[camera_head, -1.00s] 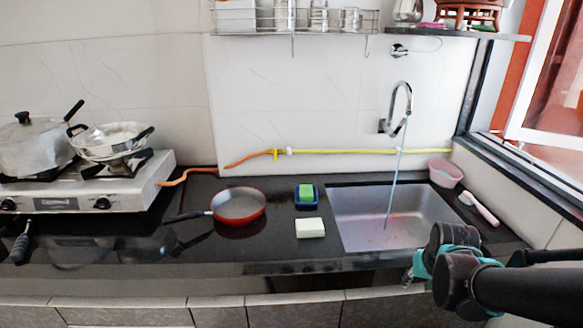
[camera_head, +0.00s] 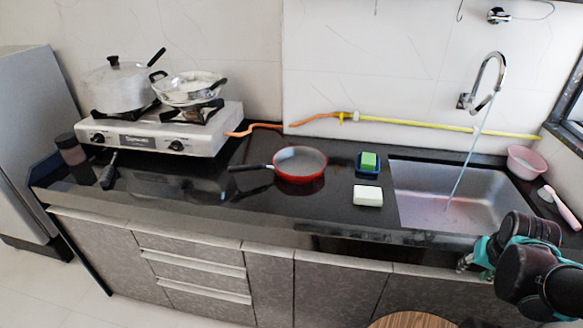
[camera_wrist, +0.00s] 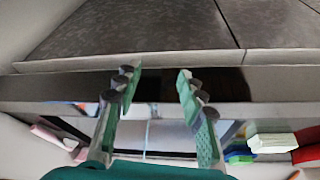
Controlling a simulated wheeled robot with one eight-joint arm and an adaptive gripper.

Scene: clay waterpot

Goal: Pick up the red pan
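The red pan (camera_head: 300,176) sits on the black counter between the stove and the sink, with its dark handle pointing left. A red piece at the right edge of the wrist view (camera_wrist: 308,153) looks like part of the pan. My gripper (camera_head: 466,264) is at the counter's front edge by the sink, well to the right of the pan. In the wrist view my gripper (camera_wrist: 157,78) has its two fingers spread, with nothing between them.
A white block (camera_head: 368,196) and a green sponge in a blue dish (camera_head: 368,161) lie right of the pan. The sink (camera_head: 450,196) has running water. The stove (camera_head: 165,135) with pots stands left. A round wooden top (camera_head: 412,321) is below the counter.

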